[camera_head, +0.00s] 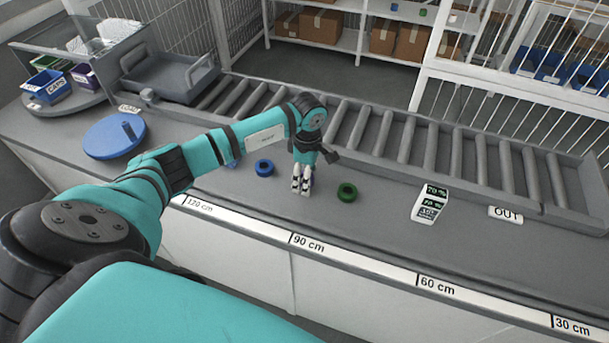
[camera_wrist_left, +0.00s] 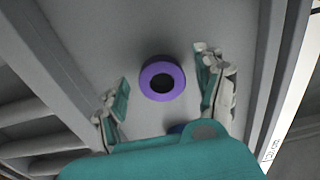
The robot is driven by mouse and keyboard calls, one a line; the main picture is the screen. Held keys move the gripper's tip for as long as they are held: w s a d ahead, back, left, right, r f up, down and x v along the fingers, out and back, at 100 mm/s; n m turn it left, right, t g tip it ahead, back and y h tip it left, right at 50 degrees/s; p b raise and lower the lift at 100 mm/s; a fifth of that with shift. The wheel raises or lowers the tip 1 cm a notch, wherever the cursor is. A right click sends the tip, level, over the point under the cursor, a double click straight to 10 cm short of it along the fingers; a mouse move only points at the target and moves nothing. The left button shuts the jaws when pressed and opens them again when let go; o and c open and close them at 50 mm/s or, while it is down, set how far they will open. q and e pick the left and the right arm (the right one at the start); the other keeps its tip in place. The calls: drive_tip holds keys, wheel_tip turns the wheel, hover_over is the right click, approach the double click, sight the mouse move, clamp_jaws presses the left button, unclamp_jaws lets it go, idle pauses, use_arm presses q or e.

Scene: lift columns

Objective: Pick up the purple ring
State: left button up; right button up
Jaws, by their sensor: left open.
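The purple ring (camera_wrist_left: 148,82) lies flat on the grey bench in the left wrist view, with its dark hole facing the camera. My left gripper (camera_wrist_left: 162,95) is open, with one finger to the left of the ring and one to its right. Neither finger appears to touch it. In the head view my left gripper (camera_head: 302,186) points down low over the bench and hides most or all of the purple ring. My right gripper is not in view.
A blue ring (camera_head: 265,168) lies left of the gripper and a green ring (camera_head: 347,193) right of it. Behind runs a roller conveyor (camera_head: 400,135).

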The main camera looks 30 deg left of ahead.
use_arm(q)
drive_tip(key=shift+f, duration=0.3)
drive_tip(key=c, duration=1.2)
drive_tip(key=shift+o, duration=0.2)
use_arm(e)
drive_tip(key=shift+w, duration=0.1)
